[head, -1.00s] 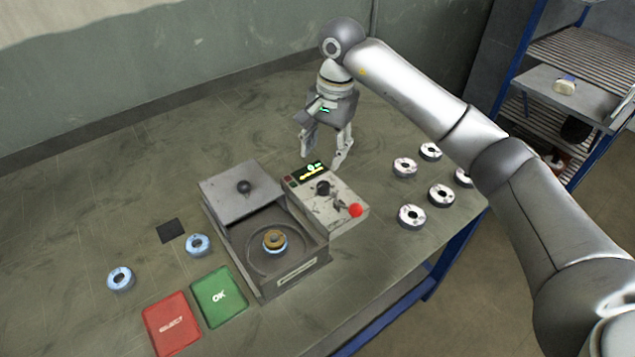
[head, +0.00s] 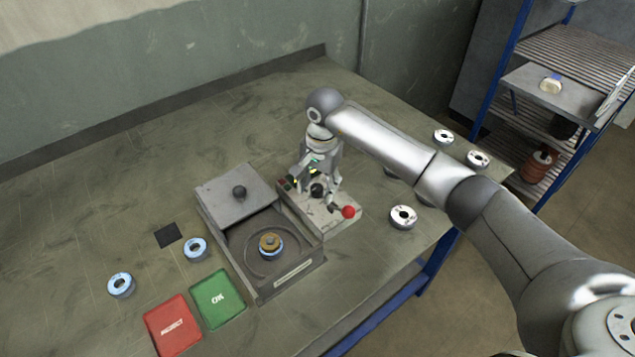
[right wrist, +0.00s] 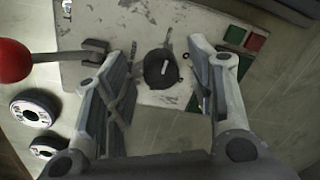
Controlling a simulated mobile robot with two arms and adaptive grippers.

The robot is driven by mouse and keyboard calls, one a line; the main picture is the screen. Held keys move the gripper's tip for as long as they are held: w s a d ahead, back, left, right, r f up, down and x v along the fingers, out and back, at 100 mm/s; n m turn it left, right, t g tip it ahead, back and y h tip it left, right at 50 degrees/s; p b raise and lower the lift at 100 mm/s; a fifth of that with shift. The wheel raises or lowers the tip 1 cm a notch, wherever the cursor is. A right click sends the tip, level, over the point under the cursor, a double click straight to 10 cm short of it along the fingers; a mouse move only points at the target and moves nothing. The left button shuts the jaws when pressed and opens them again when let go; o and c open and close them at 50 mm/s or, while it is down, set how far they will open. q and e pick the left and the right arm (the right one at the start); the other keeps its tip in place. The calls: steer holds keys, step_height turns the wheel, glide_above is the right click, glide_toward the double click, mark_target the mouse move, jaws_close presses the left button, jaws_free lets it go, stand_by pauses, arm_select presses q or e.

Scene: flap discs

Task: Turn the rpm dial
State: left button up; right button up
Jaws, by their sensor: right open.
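The rpm dial, a round black knob (head: 317,190) with a white mark, sits on the pale control box (head: 345,216). In the right wrist view the dial (right wrist: 160,71) lies between the two fingers, with a visible gap on each side. My right gripper (head: 318,195) is open and over the control box, fingers pointing down around the dial. It also shows in the right wrist view (right wrist: 162,60). I cannot tell how far the fingertips are above the box face. The box's display is partly hidden by the gripper. My left gripper is not in view.
A red ball lever (head: 348,212) stands close beside the right gripper. The grey machine (head: 268,283) with a disc inside adjoins the box. White-and-dark discs (head: 403,217) lie to the right, partly behind my arm. Red (head: 172,326) and green (head: 218,299) pads lie in front.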

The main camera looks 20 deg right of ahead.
steer(key=c, duration=1.1)
steer(key=shift+o, duration=0.2)
